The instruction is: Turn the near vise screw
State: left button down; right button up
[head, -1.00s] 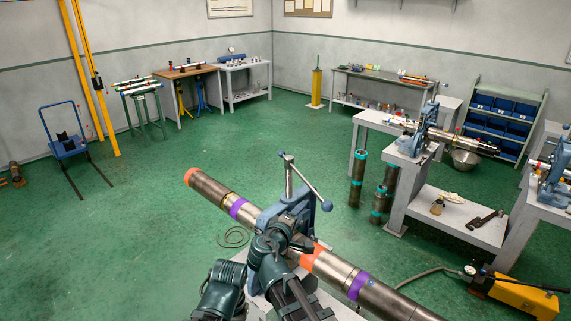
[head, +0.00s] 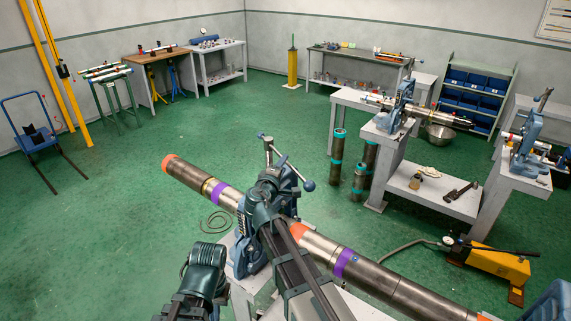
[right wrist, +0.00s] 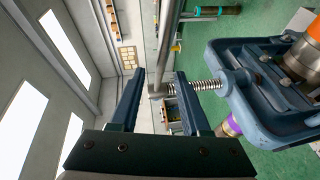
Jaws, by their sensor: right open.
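The near vise (head: 244,250) is blue-grey and clamps a long pipe with orange and purple bands. Its screw handle (head: 290,166), a metal bar with ball ends, stands above the vise at a slant. My right gripper (head: 283,182) is at the top of the vise, and its arm covers much of it. In the right wrist view the right gripper (right wrist: 160,76) is open. The handle (right wrist: 168,45) and its hub lie between the spread fingers. The threaded screw (right wrist: 206,86) runs right from there into the vise body (right wrist: 270,85). I cannot see my left gripper.
Grey benches with two more vises stand at the right. A yellow pump (head: 497,263) with a hose is on the floor at lower right. Upright pipes (head: 337,157) stand beside a bench. Green floor lies open at left and centre.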

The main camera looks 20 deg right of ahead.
jog(key=shift+x, duration=1.85)
grip_shut()
